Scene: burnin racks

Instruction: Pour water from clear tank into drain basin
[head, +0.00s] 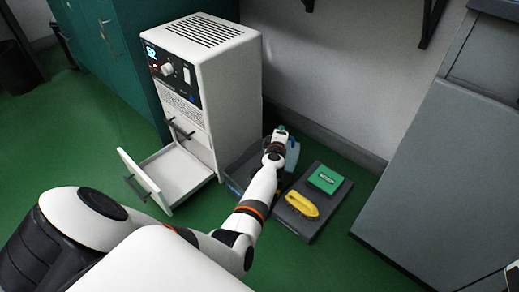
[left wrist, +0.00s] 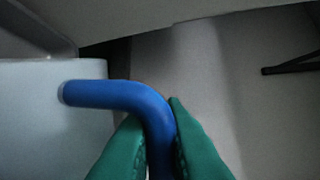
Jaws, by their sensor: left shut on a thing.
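My left gripper (head: 281,136) reaches out past the white cabinet. In the left wrist view its green fingers (left wrist: 153,112) are shut around a bent blue handle (left wrist: 115,95). The handle joins a pale, smooth wall (left wrist: 55,125), which appears to be the tank. In the head view, part of the pale blue clear tank (head: 292,158) shows beside my wrist, above or in a dark basin (head: 238,168). My arm covers much of both. I cannot tell the tank's tilt or whether water is flowing. My right gripper is not in view.
The white cabinet (head: 238,80) has an open lower drawer (head: 140,172) sticking out over the green floor. A dark grey tray (head: 308,232) holds a yellow item (head: 301,204) and a green box (head: 325,179). A large grey cabinet (head: 440,190) stands at right.

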